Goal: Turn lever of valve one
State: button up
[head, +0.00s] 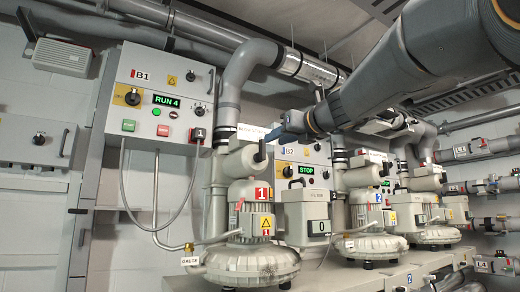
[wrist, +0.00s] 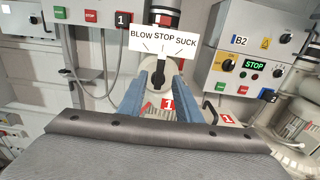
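Valve one is the grey housing (head: 240,158) on top of the blower marked with a red 1. Its label plate (wrist: 165,38) reads BLOW STOP SUCK in the wrist view. A black lever (wrist: 158,77) shows below the plate, between the two blue fingers of my gripper (wrist: 163,88). The lever (head: 262,149) also shows as a dark upright piece in the head view, close to the tips of my gripper (head: 275,134). The fingers are apart, with a gap around the lever. I cannot tell whether either finger touches it.
Control box B1 (head: 120,100) reads RUN 4 and hangs at the left. Box B2 (head: 290,152) reads STOP, behind the blowers. A thick grey pipe (head: 235,80) rises behind valve one. More blowers (head: 365,190) stand at the right.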

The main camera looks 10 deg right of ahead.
aim_at(264, 145)
jog(key=p+x, duration=0.2)
jog(key=x, duration=0.5)
jog(key=shift+w, duration=0.3)
jog(key=shift+f, duration=0.1)
jog(key=shift+c, duration=0.4)
grip_shut()
